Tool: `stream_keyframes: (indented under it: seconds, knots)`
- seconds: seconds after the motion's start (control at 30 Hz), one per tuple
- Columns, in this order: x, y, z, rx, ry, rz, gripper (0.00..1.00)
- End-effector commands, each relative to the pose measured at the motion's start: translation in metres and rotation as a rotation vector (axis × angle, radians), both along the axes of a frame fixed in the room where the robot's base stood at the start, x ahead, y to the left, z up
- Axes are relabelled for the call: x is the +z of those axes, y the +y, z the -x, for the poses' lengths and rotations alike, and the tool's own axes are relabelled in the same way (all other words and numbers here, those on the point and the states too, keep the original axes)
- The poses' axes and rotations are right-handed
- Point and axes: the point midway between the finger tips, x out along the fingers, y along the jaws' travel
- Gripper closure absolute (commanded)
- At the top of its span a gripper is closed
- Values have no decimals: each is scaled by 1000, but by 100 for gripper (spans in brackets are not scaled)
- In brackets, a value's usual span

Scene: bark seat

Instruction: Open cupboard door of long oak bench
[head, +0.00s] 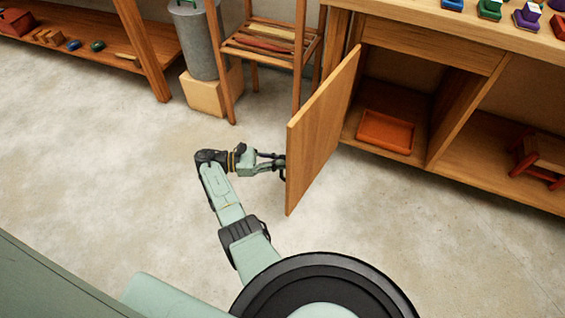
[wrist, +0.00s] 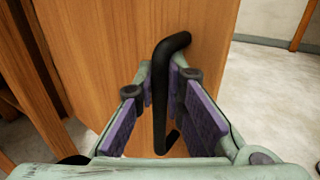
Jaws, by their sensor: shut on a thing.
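The cupboard door (head: 322,130) of the long oak bench (head: 425,45) stands swung wide open, its outer edge out over the floor. My gripper (head: 278,161) is at the door's outer side near the free edge. In the wrist view the door (wrist: 110,40) fills much of the picture. A black bar handle (wrist: 165,95) runs between the purple-padded fingers of my gripper (wrist: 162,92), which is shut on it. The handle's mounting is partly hidden by the fingers.
Inside the opened cupboard lies an orange tray (head: 386,132). A red-legged stool (head: 540,150) stands in the bay to the right. A wooden rack (head: 270,45) and a grey cylinder on a block (head: 212,88) stand behind the arm. The floor to the left is clear.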

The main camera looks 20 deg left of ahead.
Motion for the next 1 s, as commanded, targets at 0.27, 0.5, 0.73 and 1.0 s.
stream_keyframes:
  seconds: [0.27,0.5,0.73,1.0]
  knots:
    - [4,2,1,-2,-7,3,100]
    - [4,2,1,-2,-7,3,82]
    - [4,2,0,-2,-8,2,69]
    - [4,2,0,-2,-8,2,69]
